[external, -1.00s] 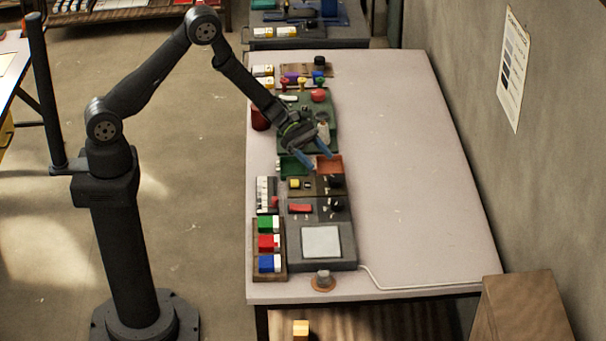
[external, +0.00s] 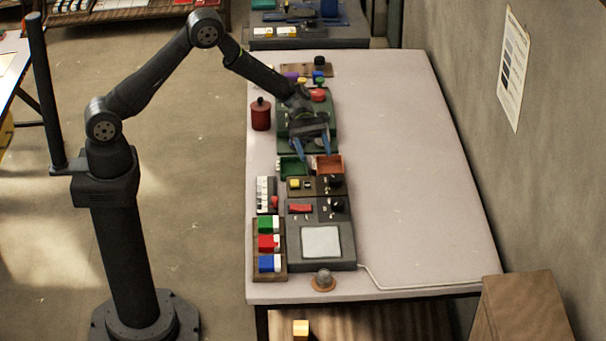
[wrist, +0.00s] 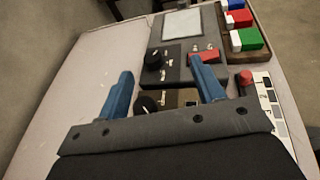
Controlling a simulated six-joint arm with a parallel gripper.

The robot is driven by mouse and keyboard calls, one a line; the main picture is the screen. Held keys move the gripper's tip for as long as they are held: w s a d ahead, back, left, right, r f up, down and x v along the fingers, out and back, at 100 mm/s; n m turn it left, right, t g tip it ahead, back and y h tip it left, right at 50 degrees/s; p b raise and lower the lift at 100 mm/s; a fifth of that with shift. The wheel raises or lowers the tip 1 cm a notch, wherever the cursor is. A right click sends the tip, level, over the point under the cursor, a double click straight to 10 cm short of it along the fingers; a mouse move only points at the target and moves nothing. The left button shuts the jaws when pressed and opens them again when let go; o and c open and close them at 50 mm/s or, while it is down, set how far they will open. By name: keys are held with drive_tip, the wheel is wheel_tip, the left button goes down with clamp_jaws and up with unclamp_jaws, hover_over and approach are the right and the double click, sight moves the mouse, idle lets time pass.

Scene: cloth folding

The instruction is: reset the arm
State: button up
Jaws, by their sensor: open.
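My gripper (external: 312,151) has two blue fingers, spread apart with nothing between them. In the external view it hangs over the green board (external: 289,129), just behind the green tray (external: 291,167) and the orange-brown tray (external: 331,165). In the wrist view my gripper (wrist: 163,88) points toward the panel with black knobs and a red switch. No cloth can be made out in either view.
The grey panel with a pale square (external: 321,242) lies at the table's near end. A rack of green, red and blue blocks (external: 268,244) stands beside it. A red canister (external: 261,115) stands at the left edge. The table's right side (external: 410,180) is clear.

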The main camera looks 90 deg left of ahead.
drive_tip(key=d+r+m+g+y, duration=0.1)
drive_tip(key=d+m+g, duration=0.5)
drive_tip(key=d+g, duration=0.2)
drive_tip(key=shift+s+d+r, duration=0.15)
drive_tip(key=shift+s+d, duration=0.05)
drive_tip(key=shift+d, duration=0.75)
idle(0.6)
